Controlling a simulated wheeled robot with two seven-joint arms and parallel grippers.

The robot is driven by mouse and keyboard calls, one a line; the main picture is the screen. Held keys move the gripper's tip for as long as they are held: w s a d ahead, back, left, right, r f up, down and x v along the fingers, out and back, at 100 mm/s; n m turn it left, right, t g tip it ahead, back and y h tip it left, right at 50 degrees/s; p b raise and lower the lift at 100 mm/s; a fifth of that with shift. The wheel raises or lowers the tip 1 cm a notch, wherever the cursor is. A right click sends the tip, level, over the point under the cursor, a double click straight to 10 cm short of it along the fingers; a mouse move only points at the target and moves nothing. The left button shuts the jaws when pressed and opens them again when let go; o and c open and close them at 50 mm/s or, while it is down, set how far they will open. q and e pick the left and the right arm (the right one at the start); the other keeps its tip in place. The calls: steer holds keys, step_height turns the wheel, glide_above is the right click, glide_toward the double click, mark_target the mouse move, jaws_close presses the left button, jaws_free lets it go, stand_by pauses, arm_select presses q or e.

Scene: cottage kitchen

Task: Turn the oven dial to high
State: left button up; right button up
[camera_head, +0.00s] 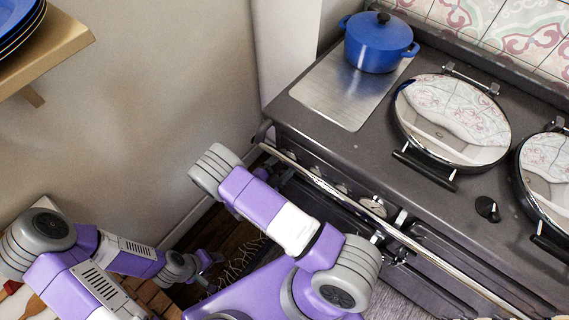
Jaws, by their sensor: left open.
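A small black dial (487,208) with a pale mark sits on the dark stove top, between the two round lids at the right. A round, light-faced dial (374,206) is on the stove's front panel, behind the front rail. I cannot read the setting of either one. My left gripper (210,268) is open and empty, low at the lower left, over the floor and apart from the stove. My right arm reaches up across the middle in front of the stove.
A long metal rail (325,186) runs along the stove front. Two mirror-like lids (452,120) have handles facing forward. A wooden shelf (45,52) with plates juts from the left wall.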

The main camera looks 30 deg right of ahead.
steer(key=c, duration=1.1)
steer(key=shift+o, duration=0.2)
steer(key=shift+m, duration=0.4)
steer(key=m+p, duration=0.1)
steer(key=m, duration=0.6)
steer(key=m+t+y+p, duration=0.1)
steer(key=m, duration=1.3)
steer(key=shift+s+f+t+y+p, duration=0.15)
steer(key=shift+t+y+p, duration=0.15)
steer(key=shift+y+p, duration=0.1)
